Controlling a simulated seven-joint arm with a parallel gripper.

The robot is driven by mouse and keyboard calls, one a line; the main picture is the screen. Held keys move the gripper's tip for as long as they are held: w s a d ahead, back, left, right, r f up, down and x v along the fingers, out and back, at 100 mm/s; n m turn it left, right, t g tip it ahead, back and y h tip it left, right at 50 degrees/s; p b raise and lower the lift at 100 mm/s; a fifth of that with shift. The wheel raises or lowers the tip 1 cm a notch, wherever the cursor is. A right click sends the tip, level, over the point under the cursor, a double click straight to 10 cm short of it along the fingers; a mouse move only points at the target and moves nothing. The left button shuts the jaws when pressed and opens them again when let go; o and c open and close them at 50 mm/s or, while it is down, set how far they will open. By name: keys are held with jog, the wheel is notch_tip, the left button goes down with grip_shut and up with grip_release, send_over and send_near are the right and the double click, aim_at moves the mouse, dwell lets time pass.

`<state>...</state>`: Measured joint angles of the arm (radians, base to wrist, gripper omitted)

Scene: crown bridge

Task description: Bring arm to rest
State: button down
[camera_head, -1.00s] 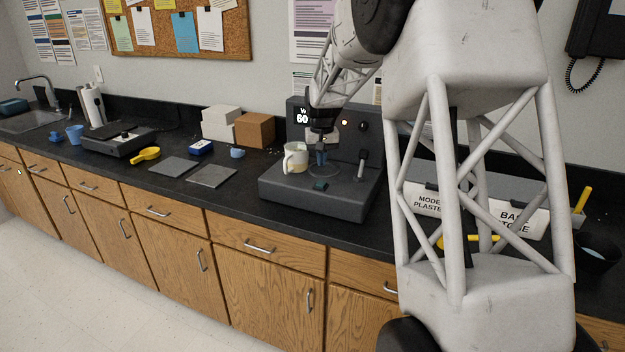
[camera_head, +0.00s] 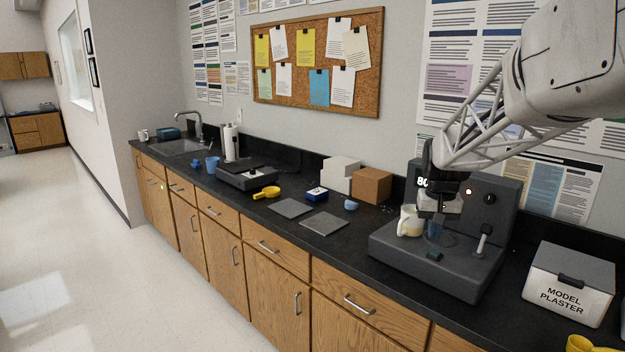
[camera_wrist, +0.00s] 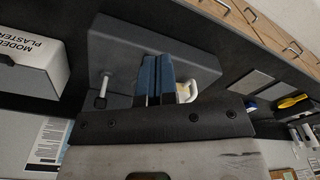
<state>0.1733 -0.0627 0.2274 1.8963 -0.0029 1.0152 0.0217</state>
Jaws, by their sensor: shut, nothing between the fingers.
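My gripper (camera_head: 434,228) hangs in front of the dark grey machine (camera_head: 400,253) on the counter, its fingers pointing down. In the wrist view its blue fingers (camera_wrist: 155,80) are together with nothing visible between them. A cream mug (camera_head: 408,224) stands on the machine's base, just left of the fingers in the head view. In the wrist view the mug (camera_wrist: 188,91) is partly hidden by the fingers. I cannot tell whether finger and mug touch. My arm reaches in from the upper right and covers part of the machine's front and display.
A box marked MODEL PLASTER (camera_head: 567,290) stands right of the machine. A brown box (camera_head: 371,186) and white boxes (camera_head: 341,172) stand behind left. The floor in front is clear.

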jog(key=s+a, duration=0.3)
jog(key=s, duration=0.9)
jog(key=s+a+f+n+t, duration=0.1)
jog(key=s+a, duration=0.3)
jog(key=s, duration=0.8)
jog(key=s+a+f+n, duration=0.1)
jog(key=s+a, duration=0.3)
jog(key=s, duration=0.8)
jog(key=shift+s+t, duration=0.15)
jog(key=shift+t, duration=0.25)
